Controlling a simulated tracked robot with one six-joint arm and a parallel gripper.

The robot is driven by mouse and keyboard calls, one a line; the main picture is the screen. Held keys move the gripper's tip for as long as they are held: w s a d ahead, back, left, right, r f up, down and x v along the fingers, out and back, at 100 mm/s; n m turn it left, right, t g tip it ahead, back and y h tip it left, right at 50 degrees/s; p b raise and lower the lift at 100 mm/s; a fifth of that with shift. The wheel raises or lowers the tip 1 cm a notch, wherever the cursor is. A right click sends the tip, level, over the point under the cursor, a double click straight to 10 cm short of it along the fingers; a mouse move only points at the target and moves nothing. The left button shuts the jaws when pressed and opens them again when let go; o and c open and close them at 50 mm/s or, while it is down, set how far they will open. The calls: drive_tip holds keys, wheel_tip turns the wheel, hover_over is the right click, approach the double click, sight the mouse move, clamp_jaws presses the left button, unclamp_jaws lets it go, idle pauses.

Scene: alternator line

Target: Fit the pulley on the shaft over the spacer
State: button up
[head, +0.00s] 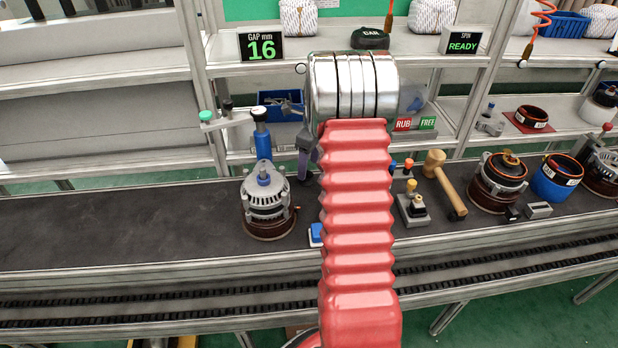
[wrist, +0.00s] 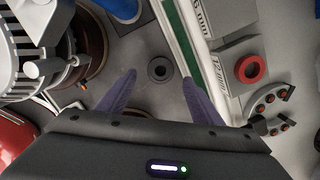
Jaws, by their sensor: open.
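The alternator (head: 267,198) stands upright on the dark belt, with a blue piece (head: 263,178) at its top centre around the shaft. Its ribbed body (wrist: 38,48) fills the left of the wrist view. My gripper (wrist: 159,79) is open, its two purple fingers apart and nothing gripped. A small dark grey ring (wrist: 160,68) lies on the grey surface between and just beyond the fingertips; I cannot tell if it is a spacer or the pulley. A red ring (wrist: 250,68) sits on a grey block at right. My arm hides part of the head view; I cannot single out the pulley.
Blocks marked 6 mm (wrist: 206,16) and 12 mm (wrist: 222,66) stand right of my fingers, beside a green-and-white strip (wrist: 181,38). The gap display (head: 261,46) reads 16. A mallet (head: 444,183) lies right of my arm.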

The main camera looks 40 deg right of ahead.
drive_tip(key=shift+w+a+f, duration=0.1)
drive_tip(key=shift+w+f, duration=0.1)
drive_tip(key=shift+f, duration=1.1)
drive_tip(key=shift+w+a+f, duration=0.1)
drive_tip(key=shift+w+f, duration=0.05)
drive_tip(key=shift+f, duration=1.15)
drive_tip(key=shift+c, duration=0.5)
drive_tip(key=c, duration=1.2)
